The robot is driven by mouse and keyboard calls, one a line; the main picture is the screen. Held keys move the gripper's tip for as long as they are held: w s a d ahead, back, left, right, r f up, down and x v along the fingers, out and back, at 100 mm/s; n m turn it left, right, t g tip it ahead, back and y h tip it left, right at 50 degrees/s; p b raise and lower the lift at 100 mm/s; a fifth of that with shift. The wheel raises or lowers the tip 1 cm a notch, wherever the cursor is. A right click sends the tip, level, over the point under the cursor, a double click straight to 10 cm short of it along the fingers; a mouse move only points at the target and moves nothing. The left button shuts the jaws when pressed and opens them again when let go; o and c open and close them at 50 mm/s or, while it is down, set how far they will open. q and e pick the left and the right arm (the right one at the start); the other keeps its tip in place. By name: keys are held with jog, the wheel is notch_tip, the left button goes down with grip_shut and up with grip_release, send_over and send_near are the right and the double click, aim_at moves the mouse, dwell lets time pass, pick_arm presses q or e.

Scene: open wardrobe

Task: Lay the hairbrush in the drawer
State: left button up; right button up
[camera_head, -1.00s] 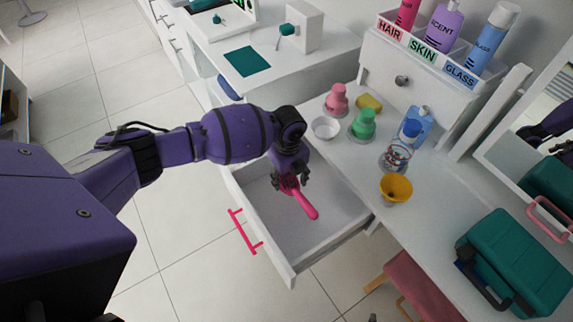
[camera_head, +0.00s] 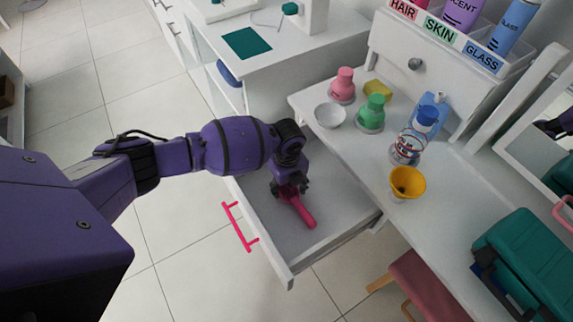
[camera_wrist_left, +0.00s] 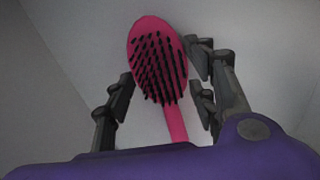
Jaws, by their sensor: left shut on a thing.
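The pink hairbrush (camera_head: 304,212) is inside the open white drawer (camera_head: 340,205), its handle toward the lower right in the head view. My left gripper (camera_head: 290,188) reaches down into the drawer and is shut on the hairbrush near its head. In the left wrist view, the brush head (camera_wrist_left: 158,62) with black bristles faces the camera, between the fingers of my left gripper (camera_wrist_left: 165,95). The lower handle is hidden there by my purple wrist. I cannot tell whether the brush touches the drawer floor. My right gripper is not in view.
The drawer's pink handle (camera_head: 238,228) faces the open floor. On the tabletop stand a white bowl (camera_head: 330,115), a pink bottle (camera_head: 343,86), a green bottle (camera_head: 372,113) and a yellow funnel (camera_head: 407,183). A teal case (camera_head: 530,260) is at right.

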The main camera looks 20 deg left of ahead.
pick_arm(q)
jog(key=shift+w+f, duration=0.1)
jog(key=o, duration=1.2)
jog(key=shift+o, duration=0.2)
jog(key=shift+o, duration=1.3)
